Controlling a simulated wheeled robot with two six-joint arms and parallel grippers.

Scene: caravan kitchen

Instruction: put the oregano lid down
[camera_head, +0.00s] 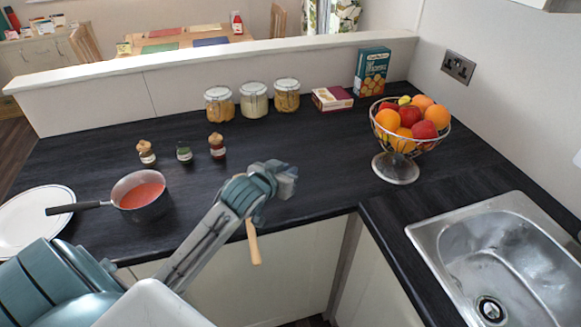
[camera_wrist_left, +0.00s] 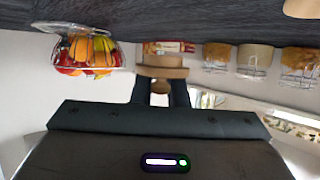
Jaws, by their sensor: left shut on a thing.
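My left gripper (camera_head: 284,180) is above the dark worktop, near its front edge, right of the spice jars. In the left wrist view its fingers (camera_wrist_left: 160,94) are shut on the wooden oregano lid (camera_wrist_left: 162,66), a pale disc with a small round knob. I cannot make out the lid in the head view. The oregano jar (camera_head: 184,152) stands open on the worktop with green contents, between two jars with wooden lids, the left jar (camera_head: 147,153) and the right jar (camera_head: 217,147). My right gripper is not in view.
A saucepan of red sauce (camera_head: 143,195) and a white plate (camera_head: 22,222) are at the left. Glass canisters (camera_head: 254,101) and boxes (camera_head: 371,72) stand at the back. A fruit bowl (camera_head: 396,172) and sink (camera_head: 510,250) are right. The worktop's middle is clear.

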